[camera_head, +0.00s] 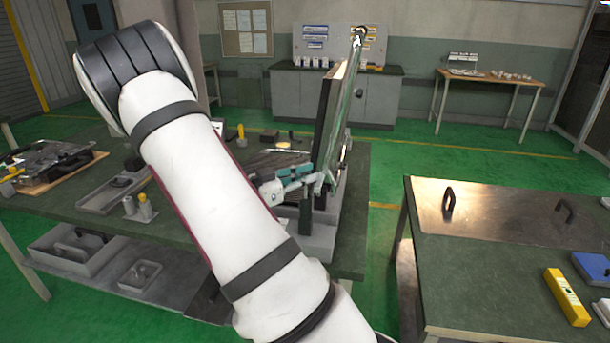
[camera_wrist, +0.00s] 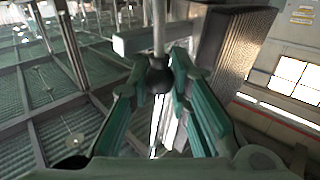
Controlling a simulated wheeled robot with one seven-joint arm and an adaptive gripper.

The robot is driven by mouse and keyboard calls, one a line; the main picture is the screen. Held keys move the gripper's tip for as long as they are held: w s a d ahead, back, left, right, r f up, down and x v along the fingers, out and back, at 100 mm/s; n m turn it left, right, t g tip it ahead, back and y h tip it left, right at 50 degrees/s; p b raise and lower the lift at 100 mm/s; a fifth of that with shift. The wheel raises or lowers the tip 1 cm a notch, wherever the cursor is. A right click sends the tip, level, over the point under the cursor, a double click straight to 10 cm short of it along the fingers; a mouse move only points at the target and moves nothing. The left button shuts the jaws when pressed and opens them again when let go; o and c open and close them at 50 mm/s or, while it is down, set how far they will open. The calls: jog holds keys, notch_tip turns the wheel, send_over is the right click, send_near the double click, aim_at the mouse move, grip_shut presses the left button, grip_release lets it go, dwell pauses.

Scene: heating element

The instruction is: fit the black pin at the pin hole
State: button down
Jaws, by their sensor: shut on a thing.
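In the wrist view my gripper (camera_wrist: 157,82) has its green fingers closed around a dark, rounded piece (camera_wrist: 159,74), which looks like the black pin. A thin grey rod runs up from this piece; I cannot tell whether it is part of the pin or lies behind it. In the head view my gripper (camera_head: 294,174) shows as a small teal and grey shape beside a tall upright panel (camera_head: 336,115). The pin cannot be made out there. The pin hole cannot be picked out in either view, and my white arm hides part of the table.
The panel stands on the green-topped table (camera_head: 205,208), with trays (camera_head: 112,192) and small parts to the left. A dark ribbed block (camera_wrist: 232,48) is close on the right in the wrist view. A second table (camera_head: 450,262) stands at right, with open floor between.

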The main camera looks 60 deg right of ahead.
jog(key=shift+f+b, duration=0.35)
jog(key=shift+f, duration=0.25)
jog(key=c, duration=1.4)
grip_release()
jog(key=v, duration=1.2)
